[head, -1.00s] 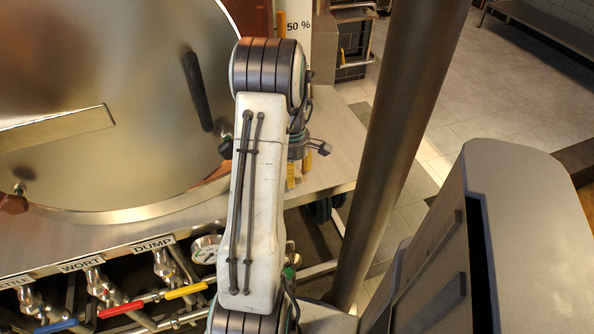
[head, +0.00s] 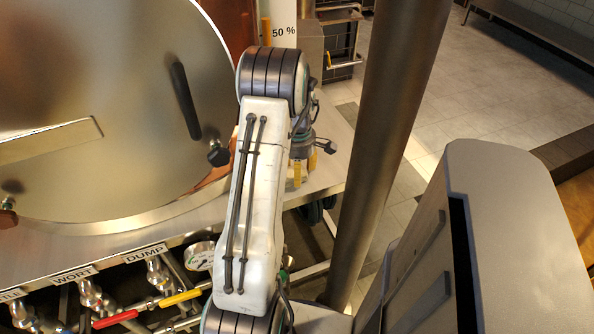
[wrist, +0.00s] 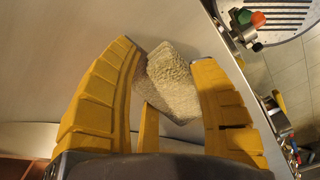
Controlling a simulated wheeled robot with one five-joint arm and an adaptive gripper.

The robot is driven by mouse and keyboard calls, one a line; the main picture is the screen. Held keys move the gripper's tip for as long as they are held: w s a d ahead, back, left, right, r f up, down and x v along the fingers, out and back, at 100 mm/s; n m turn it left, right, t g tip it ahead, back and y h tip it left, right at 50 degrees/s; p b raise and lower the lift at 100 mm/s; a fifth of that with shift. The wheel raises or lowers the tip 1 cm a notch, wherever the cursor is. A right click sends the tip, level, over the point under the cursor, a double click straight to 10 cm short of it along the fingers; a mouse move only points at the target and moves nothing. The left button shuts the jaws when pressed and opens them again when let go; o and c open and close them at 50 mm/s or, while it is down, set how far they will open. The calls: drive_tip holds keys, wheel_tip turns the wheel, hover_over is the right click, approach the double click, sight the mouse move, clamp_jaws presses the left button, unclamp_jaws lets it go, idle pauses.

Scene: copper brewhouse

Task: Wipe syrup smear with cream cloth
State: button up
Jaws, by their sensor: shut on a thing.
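In the wrist view my gripper (wrist: 168,98) has its yellow fingers closed on the cream cloth (wrist: 172,82), a rough, folded pad. The cloth is between the fingers over a smooth steel surface (wrist: 110,22); I cannot tell whether it touches that surface. In the head view my gripper (head: 305,168) is low over the steel deck (head: 335,150) right of the large round vessel lid, partly behind my arm. The cloth cannot be made out clearly there. I see no syrup smear in either view.
The vessel lid (head: 120,120) with a dark handle (head: 186,100) fills the left. Red (head: 115,319) and yellow (head: 182,297) valve levers and a gauge (head: 200,256) sit below the deck's front edge. A thick steel post (head: 395,130) stands right of my arm. Tiled floor (head: 480,90) lies beyond.

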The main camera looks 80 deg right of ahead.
drive_tip(key=shift+w+a+f+b, duration=0.1)
drive_tip(key=shift+w+a+b, duration=0.2)
drive_tip(key=shift+w+a, duration=0.55)
drive_tip(key=shift+w+a+f+b, duration=0.1)
drive_tip(key=shift+w+a+b, duration=0.2)
drive_tip(key=shift+w+a, duration=0.5)
drive_tip(key=shift+s+d+r+p, duration=0.1)
drive_tip(key=shift+s+d+p, duration=0.45)
drive_tip(key=shift+s+d, duration=1.2)
drive_tip(key=shift+w+a+r+b, duration=0.1)
drive_tip(key=shift+w+a+b, duration=0.15)
drive_tip(key=shift+w+a, duration=0.65)
drive_tip(key=shift+w+a+r+b, duration=0.1)
drive_tip(key=shift+w+a+b, duration=0.1)
drive_tip(key=shift+w+a, duration=0.65)
drive_tip(key=shift+w+d+r, duration=0.15)
drive_tip(key=shift+w+d, duration=0.1)
drive_tip(key=shift+r+p, duration=0.7)
drive_tip(key=shift+r, duration=0.05)
